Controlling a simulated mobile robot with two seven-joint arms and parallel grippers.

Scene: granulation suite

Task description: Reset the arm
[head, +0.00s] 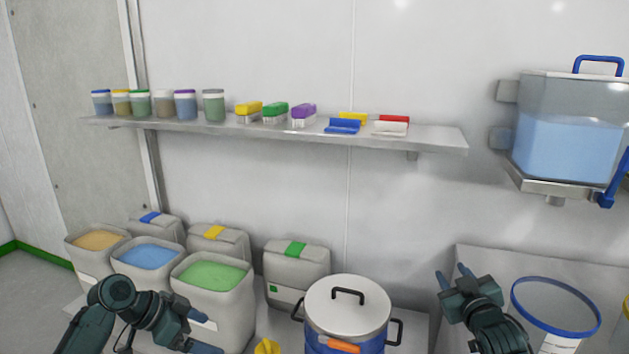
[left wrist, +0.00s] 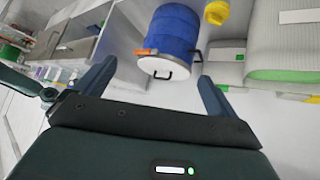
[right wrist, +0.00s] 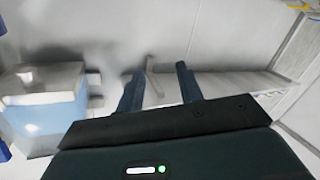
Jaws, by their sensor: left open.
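My left gripper (head: 212,334) is low in the head view, in front of the open sack of green material (head: 215,275). In the left wrist view its fingers (left wrist: 155,85) are wide apart with nothing between them. My right gripper (head: 455,275) is at the lower right in the head view, fingers pointing up, between the lidded blue drum and the blue-rimmed tub. In the right wrist view its fingers (right wrist: 160,85) are apart, with a narrower gap and nothing held.
The blue drum (head: 345,305) has a white lid and black handles. A blue-rimmed tub (head: 556,308) stands right of my right gripper. A tank of blue liquid (head: 568,145) hangs at the right. Sacks crowd the left.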

